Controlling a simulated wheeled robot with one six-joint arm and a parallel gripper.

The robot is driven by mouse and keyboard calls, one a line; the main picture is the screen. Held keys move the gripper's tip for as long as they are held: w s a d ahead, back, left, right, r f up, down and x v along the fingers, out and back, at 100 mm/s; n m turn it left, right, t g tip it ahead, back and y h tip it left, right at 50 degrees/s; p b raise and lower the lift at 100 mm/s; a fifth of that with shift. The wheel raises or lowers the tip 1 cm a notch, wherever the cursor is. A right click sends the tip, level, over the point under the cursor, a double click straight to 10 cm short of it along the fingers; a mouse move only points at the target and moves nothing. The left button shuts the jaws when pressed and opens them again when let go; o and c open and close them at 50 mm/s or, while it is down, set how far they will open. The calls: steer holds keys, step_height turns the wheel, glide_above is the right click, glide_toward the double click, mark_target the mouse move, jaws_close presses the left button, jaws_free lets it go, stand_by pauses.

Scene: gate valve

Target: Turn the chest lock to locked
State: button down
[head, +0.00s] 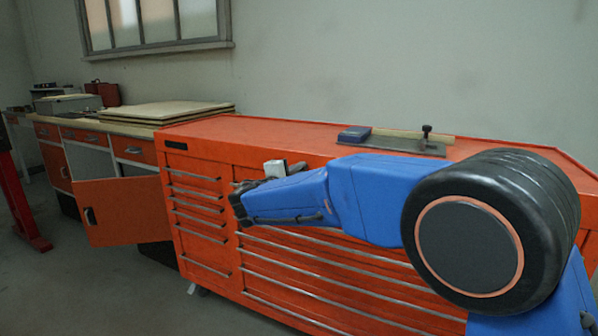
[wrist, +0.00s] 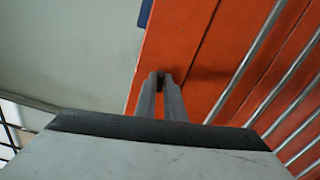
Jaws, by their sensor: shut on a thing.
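The orange tool chest (head: 245,139) stands against the wall, its drawer front facing me. It also fills the right of the wrist view (wrist: 183,35). My gripper (head: 237,196) reaches to the chest's front, near the upright strip between the narrow left drawers and the wide ones. In the wrist view my gripper's fingers (wrist: 161,80) point at the orange front and are close together. They are shut on the chest lock, which is mostly hidden between the fingertips. I cannot tell which way the lock is turned.
A blue-and-grey tool (head: 392,140) lies on the chest top. To the left, a workbench has an open orange cabinet door (head: 122,211) standing out into the room. Flat boards (head: 152,113) lie on the bench. The floor at the lower left is clear.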

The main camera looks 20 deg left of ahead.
steer(key=shift+f+m, duration=0.1)
steer(key=shift+m, duration=0.9)
steer(key=c, duration=1.9)
jaws_free()
steer(key=shift+s, duration=0.1)
steer(key=s, duration=0.5)
steer(key=s+a, duration=0.1)
steer(key=s, duration=1.1)
steer(key=shift+s+a, duration=0.1)
steer(key=shift+a, duration=0.05)
